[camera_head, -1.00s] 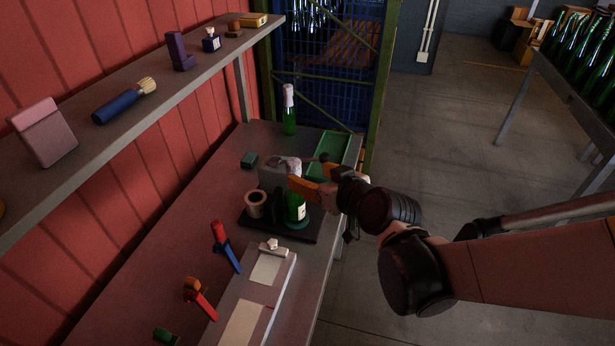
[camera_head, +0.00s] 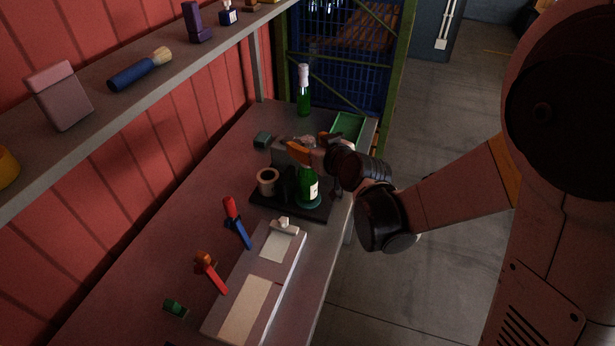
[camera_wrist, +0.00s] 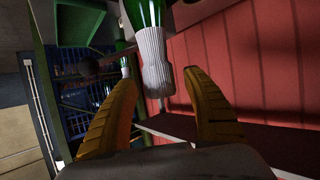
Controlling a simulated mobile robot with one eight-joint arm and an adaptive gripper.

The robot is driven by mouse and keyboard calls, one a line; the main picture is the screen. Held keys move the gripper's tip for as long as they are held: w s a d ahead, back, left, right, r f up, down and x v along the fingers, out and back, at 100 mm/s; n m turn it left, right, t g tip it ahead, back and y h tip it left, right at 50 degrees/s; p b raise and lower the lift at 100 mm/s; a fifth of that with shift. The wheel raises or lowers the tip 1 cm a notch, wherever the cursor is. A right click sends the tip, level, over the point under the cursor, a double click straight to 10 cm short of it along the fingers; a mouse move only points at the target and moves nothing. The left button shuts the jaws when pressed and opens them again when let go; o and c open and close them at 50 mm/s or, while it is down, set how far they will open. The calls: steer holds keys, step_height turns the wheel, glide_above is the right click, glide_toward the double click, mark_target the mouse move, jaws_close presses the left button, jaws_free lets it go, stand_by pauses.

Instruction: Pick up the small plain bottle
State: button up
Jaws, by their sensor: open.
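A green bottle (camera_head: 308,190) with a pale label stands upright on a dark stand (camera_head: 265,202) on the bench. My gripper (camera_head: 302,150) is at the top of this bottle and hides its neck in the head view. In the wrist view, a green bottle's pale ribbed neck (camera_wrist: 154,65) points down between my open orange fingers (camera_wrist: 162,88); I cannot tell if they touch it. A second green bottle (camera_head: 304,98), with a pale pink top and no visible label, stands upright at the far end of the bench. I cannot tell which is the small plain one.
A tape roll (camera_head: 268,182) sits on the stand. A green tray (camera_head: 348,126) lies behind my gripper. A clipboard-like board (camera_head: 245,305), a red-blue tool (camera_head: 237,224) and a red-handled tool (camera_head: 211,272) lie nearer. A shelf (camera_head: 115,110) runs along the red wall.

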jaws_close()
steer(key=shift+r, duration=0.1)
stand_by(0.3)
